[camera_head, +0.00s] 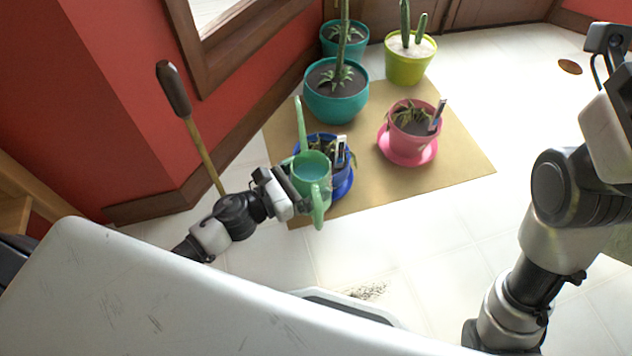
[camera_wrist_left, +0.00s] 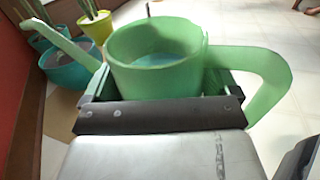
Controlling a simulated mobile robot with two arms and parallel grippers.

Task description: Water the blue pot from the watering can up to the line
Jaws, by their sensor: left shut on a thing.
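The green watering can (camera_head: 312,190) is in my left gripper (camera_head: 290,192), which is shut on its body. Water shows inside the can, which looks about upright. Its spout points away from me, and its handle is on the near side. In the left wrist view the can (camera_wrist_left: 155,75) fills the space between the fingers (camera_wrist_left: 155,90). The blue pot (camera_head: 345,180) stands on a blue saucer just behind and right of the can, partly hidden by it. A white marker stands in the pot; I cannot read a line on it. My right arm is at the right; its gripper is not clearly visible.
A pink pot (camera_head: 412,125) on a pink saucer stands right of the blue pot on a tan mat (camera_head: 462,160). Teal pots (camera_head: 337,100) and a lime cactus pot (camera_head: 408,62) stand behind. A brown-handled stick (camera_head: 173,90) leans at the left wall.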

